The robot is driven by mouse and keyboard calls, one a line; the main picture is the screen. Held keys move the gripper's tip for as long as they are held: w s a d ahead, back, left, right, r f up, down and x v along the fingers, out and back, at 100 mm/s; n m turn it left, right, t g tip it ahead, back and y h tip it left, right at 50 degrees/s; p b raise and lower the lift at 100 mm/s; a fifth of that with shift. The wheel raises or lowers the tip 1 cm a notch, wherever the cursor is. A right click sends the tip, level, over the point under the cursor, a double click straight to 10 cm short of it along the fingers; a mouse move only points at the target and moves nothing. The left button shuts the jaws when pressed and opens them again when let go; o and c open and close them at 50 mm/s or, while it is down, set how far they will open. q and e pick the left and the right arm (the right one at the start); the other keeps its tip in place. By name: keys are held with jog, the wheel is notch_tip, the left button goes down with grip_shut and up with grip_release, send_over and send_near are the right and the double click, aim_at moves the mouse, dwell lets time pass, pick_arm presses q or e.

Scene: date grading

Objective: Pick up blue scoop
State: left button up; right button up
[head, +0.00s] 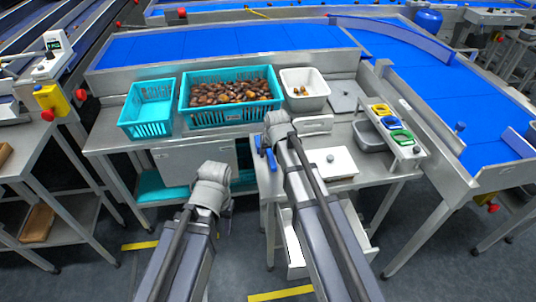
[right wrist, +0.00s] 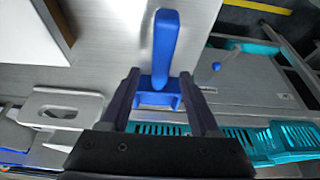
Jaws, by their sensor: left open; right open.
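The blue scoop (right wrist: 165,48) lies on the grey metal table, with its long handle pointing to the top of the right wrist view. Its wider end sits between the fingers of my right gripper (right wrist: 163,88), which is open with a gap on each side. In the head view, blue parts of the scoop (head: 271,160) show just left of my right gripper (head: 277,122), which hides some of it. My left gripper (head: 211,184) is apart from the scoop, in front of the table; its fingertips are hard to make out.
A teal crate of dates (head: 230,119), an empty teal crate (head: 151,89) and a white bin (head: 305,105) with a few dates stand behind. A white board (head: 332,162) and a row of coloured rings (head: 391,124) are to the right. Blue conveyors run beyond.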

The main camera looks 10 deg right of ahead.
jog(key=shift+b+x, duration=0.55)
jog(key=shift+x, duration=0.55)
grip_shut()
dwell(0.6)
